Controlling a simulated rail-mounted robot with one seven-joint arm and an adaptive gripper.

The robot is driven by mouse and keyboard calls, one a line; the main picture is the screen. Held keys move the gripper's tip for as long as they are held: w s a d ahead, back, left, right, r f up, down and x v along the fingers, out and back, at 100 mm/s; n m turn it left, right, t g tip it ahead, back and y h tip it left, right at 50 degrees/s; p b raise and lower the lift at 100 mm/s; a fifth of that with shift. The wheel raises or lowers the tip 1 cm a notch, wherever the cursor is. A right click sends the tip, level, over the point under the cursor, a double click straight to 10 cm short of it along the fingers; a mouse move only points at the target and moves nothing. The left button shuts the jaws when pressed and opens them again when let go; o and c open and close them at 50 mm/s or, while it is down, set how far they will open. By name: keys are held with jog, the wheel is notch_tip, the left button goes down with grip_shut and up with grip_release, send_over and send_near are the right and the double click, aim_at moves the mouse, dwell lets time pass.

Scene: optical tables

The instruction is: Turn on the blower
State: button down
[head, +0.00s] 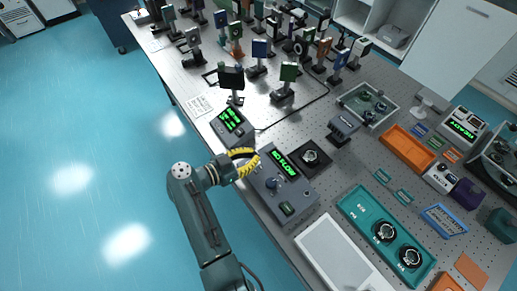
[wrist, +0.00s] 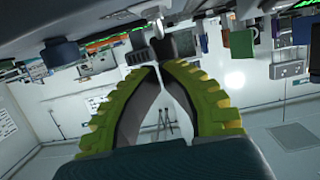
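A grey control box (head: 283,187) stands near the table's front edge in the head view. Its display (head: 284,163) shows green lettering that seems to read "NO FLOW" upside down. A round dark knob and a small switch-like part (head: 287,208) sit on its top. I take it for the blower's unit, but no label confirms this. My gripper (head: 256,161), with yellow ribbed fingers, is at the box's left end near the display. Contact cannot be told. In the wrist view, the fingertips (wrist: 159,68) come together with nothing between them.
A second box with a green display (head: 231,121) stands left of my gripper. A black square mount (head: 310,155) lies behind the control box. A teal tray (head: 360,213) and a white panel (head: 335,255) lie to the right. Many optics posts crowd the far table.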

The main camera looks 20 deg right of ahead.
jog(key=shift+a+f, duration=0.2)
jog(key=shift+f, duration=0.05)
jog(key=a+r+p, duration=0.2)
jog(key=shift+s+a+r+p, duration=0.15)
jog(key=shift+s+r+p, duration=0.1)
jog(key=shift+p, duration=0.1)
jog(key=r+p+v, duration=0.2)
jog(key=v, duration=0.8)
